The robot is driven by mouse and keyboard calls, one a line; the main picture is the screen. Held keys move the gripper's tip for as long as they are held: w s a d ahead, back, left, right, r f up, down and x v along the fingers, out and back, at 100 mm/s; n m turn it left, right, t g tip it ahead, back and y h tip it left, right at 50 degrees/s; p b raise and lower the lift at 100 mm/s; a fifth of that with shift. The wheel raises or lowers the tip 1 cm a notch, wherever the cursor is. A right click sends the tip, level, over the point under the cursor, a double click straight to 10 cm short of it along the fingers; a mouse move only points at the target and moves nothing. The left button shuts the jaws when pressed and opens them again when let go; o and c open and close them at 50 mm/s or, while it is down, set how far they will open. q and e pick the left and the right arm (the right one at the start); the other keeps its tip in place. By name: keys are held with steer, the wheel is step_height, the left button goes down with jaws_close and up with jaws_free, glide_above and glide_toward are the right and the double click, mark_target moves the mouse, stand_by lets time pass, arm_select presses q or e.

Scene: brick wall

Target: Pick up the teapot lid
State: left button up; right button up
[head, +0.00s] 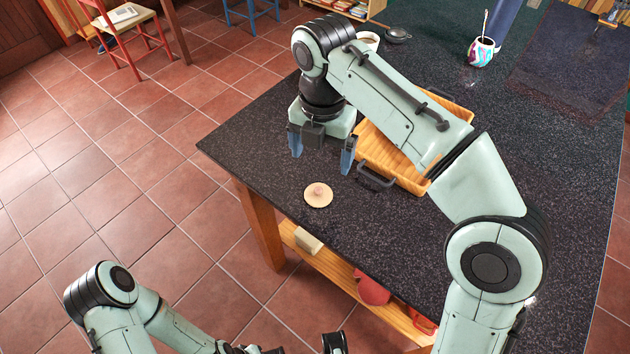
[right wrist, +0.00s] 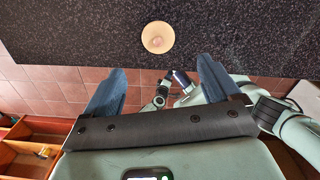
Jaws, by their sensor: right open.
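The teapot lid (head: 318,195) is a small round cream disc with a pinkish knob. It lies flat on the dark speckled table (head: 240,150) near its front left edge. My right gripper (head: 322,152) is open and empty, with its two blue fingers apart, above the table and farther back than the lid in the head view. In the right wrist view the lid (right wrist: 158,37) shows beyond the open fingertips (right wrist: 161,68), roughly centred between them and not touched. My left arm is low at the bottom left of the head view; its gripper's fingers do not show clearly.
A wooden tray (head: 403,178) with dark handles stands beside my right gripper, partly behind my right arm. A white cup (head: 368,40), a dark small item (head: 398,34) and a painted cup (head: 481,52) stand farther back. The table around the lid is clear.

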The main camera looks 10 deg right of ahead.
steer(key=b, duration=0.2)
glide_above(319, 189)
steer(key=f, duration=0.6)
steer(key=shift+s+d, duration=0.15)
steer(key=shift+s, duration=0.1)
steer(key=f, duration=0.2)
steer(key=f+b, duration=0.1)
steer(key=f, duration=0.2)
steer(key=shift+w+a+f+b, duration=0.2)
steer(key=shift+w+f+b, duration=0.1)
steer(key=shift+f+b, duration=0.1)
steer(key=c, duration=1)
